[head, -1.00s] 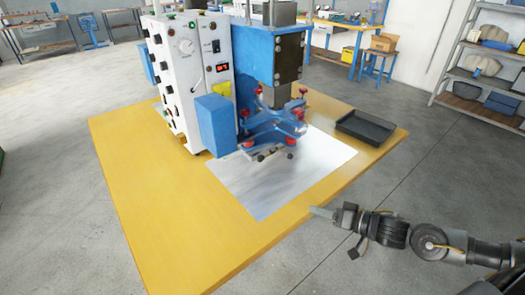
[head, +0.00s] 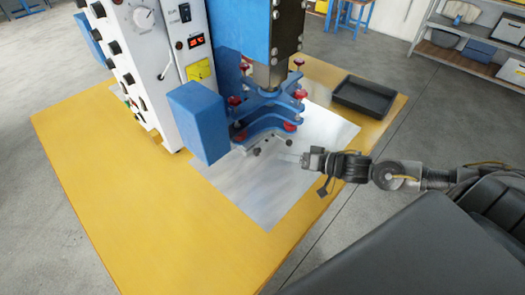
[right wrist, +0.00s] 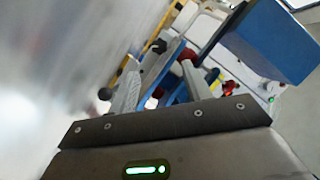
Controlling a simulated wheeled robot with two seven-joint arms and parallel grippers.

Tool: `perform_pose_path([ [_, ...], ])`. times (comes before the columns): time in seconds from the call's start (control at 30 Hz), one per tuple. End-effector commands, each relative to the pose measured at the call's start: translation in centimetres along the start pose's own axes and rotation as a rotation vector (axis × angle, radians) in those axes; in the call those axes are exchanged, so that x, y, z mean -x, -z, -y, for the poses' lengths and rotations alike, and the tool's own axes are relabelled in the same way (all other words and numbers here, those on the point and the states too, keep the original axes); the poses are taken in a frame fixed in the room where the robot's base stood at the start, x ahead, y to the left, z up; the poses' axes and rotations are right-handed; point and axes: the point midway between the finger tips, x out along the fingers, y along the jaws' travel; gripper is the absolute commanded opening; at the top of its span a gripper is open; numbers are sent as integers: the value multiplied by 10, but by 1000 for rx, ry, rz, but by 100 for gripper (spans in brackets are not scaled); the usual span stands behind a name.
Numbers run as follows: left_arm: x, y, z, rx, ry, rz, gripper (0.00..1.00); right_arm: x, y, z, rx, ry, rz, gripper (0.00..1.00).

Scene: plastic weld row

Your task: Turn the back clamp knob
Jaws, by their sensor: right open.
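The welding machine's blue clamp (head: 268,112) sits under the press head. Red knobs stand around it, including a front red knob (head: 290,126), a right-hand one (head: 300,94) and one farther back (head: 298,62). I cannot tell for sure which is the back clamp knob. Small black knobs (head: 257,151) stick out at the clamp's front. My right gripper (head: 290,157) is just in front of the clamp, above the metal sheet. In the right wrist view its two fingers (right wrist: 158,92) are apart, with red knobs (right wrist: 228,87) beyond them. My left gripper is out of view.
The white control box (head: 150,60) and a blue block (head: 198,122) stand left of the clamp. A black tray (head: 365,97) lies at the table's right. The metal sheet (head: 262,195) and the yellow table's front left (head: 130,200) are clear.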

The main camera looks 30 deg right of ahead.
Motion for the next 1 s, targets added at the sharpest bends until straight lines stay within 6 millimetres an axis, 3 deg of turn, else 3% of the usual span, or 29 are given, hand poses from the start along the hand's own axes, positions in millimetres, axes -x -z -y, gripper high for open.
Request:
perform_pose_path([
  [0.3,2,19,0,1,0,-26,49,-59,2,2,-1,3,-2,49],
  [0.5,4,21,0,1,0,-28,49,-86,1,1,-1,2,0,49],
  [0.93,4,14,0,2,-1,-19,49,-96,-1,1,0,1,3,49],
  [1.0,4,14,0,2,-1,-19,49,-96,0,1,0,1,3,41],
])
